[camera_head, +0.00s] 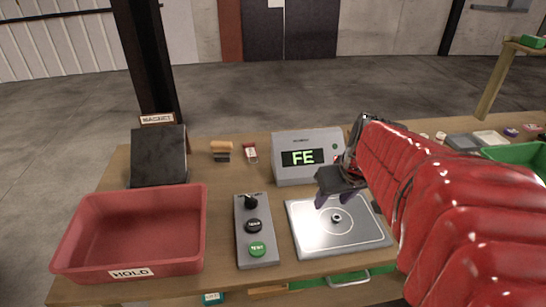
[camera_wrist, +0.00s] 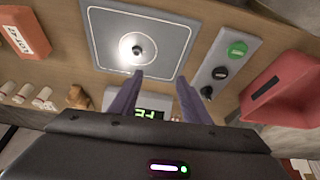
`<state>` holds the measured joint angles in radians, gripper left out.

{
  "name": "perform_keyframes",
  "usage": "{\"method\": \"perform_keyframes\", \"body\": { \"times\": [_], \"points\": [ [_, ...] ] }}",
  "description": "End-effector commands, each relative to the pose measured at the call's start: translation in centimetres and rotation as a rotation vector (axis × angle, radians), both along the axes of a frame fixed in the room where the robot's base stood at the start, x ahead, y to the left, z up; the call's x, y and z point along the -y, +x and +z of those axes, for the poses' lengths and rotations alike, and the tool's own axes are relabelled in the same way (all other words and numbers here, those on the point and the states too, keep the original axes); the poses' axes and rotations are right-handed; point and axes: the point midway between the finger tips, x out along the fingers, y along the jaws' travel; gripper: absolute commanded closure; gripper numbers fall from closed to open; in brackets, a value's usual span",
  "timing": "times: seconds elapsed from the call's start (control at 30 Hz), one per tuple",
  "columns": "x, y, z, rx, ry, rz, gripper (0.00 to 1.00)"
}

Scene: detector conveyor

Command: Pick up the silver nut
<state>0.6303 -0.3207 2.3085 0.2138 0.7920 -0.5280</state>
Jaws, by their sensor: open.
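The small silver nut (camera_head: 336,217) lies near the middle of the square metal plate (camera_head: 310,243), inside a marked ring. In the wrist view the nut (camera_wrist: 137,50) shows dark against a bright glare on the plate (camera_wrist: 103,38). My gripper (camera_head: 335,199) is open, with its purple fingers pointing down over the back part of the plate. In the wrist view my gripper (camera_wrist: 160,75) has an empty gap between the fingertips, and the nut is beyond them, apart from both. The exact height of the fingertips is hard to tell.
A grey display box (camera_head: 308,175) reading FE stands behind the plate. A button panel (camera_head: 242,232) is left of it, then a red HOLD bin (camera_head: 130,258). A dark slanted magnet block (camera_head: 158,155) stands behind the bin. A green tray (camera_head: 518,153) is at the right.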

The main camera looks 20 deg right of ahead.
Motion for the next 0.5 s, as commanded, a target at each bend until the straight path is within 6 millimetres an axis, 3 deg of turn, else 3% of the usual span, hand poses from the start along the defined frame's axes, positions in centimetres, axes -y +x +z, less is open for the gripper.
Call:
{"method": "perform_keyframes", "body": {
  "times": [0.1,0.2,0.5],
  "points": [
    [3.4,-0.4,-0.9,-0.006,0.005,-0.04,0.57],
    [5.0,-0.7,-1.3,-0.008,0.006,-0.054,0.57],
    [6.0,-0.9,-1.5,-0.008,0.006,-0.061,0.57]
  ]
}}
